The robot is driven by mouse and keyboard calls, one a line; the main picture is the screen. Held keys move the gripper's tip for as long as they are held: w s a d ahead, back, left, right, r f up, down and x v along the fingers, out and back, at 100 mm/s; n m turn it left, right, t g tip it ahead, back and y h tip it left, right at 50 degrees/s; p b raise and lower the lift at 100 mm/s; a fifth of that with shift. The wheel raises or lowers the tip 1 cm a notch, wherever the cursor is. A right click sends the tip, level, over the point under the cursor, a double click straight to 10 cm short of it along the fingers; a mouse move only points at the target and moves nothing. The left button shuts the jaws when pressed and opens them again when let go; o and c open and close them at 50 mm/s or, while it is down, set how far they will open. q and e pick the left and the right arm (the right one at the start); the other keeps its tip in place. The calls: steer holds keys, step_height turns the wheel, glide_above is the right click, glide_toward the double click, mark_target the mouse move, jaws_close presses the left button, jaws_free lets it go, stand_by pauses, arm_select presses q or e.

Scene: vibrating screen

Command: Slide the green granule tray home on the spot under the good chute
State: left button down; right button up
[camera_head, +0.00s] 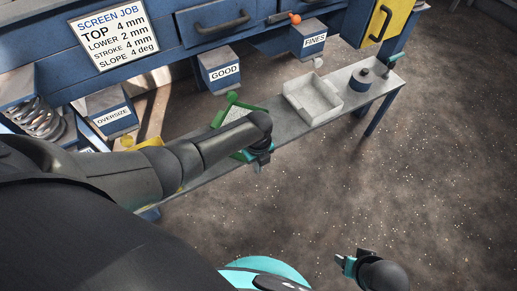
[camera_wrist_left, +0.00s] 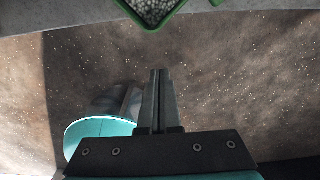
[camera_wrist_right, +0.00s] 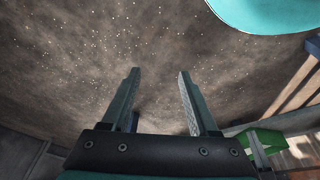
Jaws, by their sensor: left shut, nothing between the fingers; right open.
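The green granule tray (camera_head: 217,119) sits on the grey bench shelf below the chute labelled GOOD (camera_head: 223,71). White granules lie in it, and my left arm hides part of it. In the left wrist view the tray's corner (camera_wrist_left: 151,28) shows at the top, beyond the fingertips. My left gripper (camera_head: 262,163) is at the tray's near side, its fingers shut and empty (camera_wrist_left: 160,72). A small gap shows between them and the tray in the wrist view. My right gripper (camera_head: 345,262) is open and empty over the floor, away from the shelf (camera_wrist_right: 160,72).
A white tray (camera_head: 312,97) stands on the shelf right of the green one, near a dark blue round weight (camera_head: 361,80). A yellow tray (camera_head: 155,143) is partly behind my left arm. The OVERSIZE (camera_head: 112,113) and FINES (camera_head: 310,40) chutes flank the GOOD one. Open floor lies right.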

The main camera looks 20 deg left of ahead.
arm_select(q)
step_height(320, 180, up, 8)
steer(key=p, duration=0.4)
steer(key=shift+p, duration=0.35)
arm_select(e)
steer(key=s+d+f, duration=0.3)
steer(key=s+f, duration=0.2)
steer(key=f, duration=0.4)
steer(key=shift+g, duration=0.4)
steer(key=shift+s, duration=0.1)
